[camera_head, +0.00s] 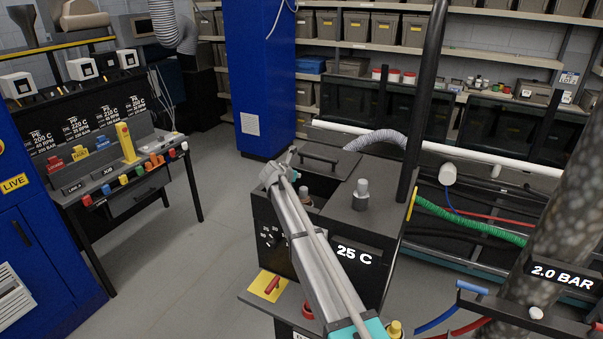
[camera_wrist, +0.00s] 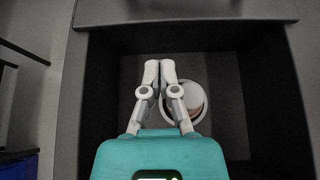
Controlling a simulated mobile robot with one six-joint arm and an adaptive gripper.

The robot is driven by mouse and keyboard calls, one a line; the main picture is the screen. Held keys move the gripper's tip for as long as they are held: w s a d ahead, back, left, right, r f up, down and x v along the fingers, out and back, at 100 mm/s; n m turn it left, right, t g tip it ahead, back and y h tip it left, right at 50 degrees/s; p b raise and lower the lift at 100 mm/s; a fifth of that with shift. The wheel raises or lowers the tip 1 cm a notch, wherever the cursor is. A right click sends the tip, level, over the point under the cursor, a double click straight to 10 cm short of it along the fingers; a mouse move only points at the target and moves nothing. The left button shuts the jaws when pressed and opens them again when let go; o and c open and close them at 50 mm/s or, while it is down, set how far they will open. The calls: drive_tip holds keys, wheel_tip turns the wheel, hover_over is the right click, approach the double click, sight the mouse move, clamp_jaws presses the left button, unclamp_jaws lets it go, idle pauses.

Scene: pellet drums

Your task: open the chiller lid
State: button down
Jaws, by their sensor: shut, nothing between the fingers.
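The chiller (camera_head: 375,245) is the dark box marked 25 C. Its flat dark lid (camera_head: 340,165), with a bar handle on top, lies toward the back, and a dark opening (camera_head: 317,184) shows in front of it. In the wrist view the opening shows dark inner walls, and a grey plate edge (camera_wrist: 190,12) lies across the top. My gripper (camera_wrist: 159,66) is over this opening with its fingertips together and nothing held. In the head view my arm's end is at the opening's left side, and the fingers cannot be made out.
A metal-topped knob or fitting (camera_head: 362,194) stands on the chiller's right top. A round white-rimmed thing (camera_wrist: 196,101) is inside, below my fingers. A black post (camera_head: 424,110) rises behind. A blue column (camera_head: 262,80) stands farther back. The floor to the left (camera_head: 190,240) is clear.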

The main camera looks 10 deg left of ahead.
drive_tip(key=p+v, duration=0.3)
drive_tip(key=v, duration=0.5)
idle(0.4)
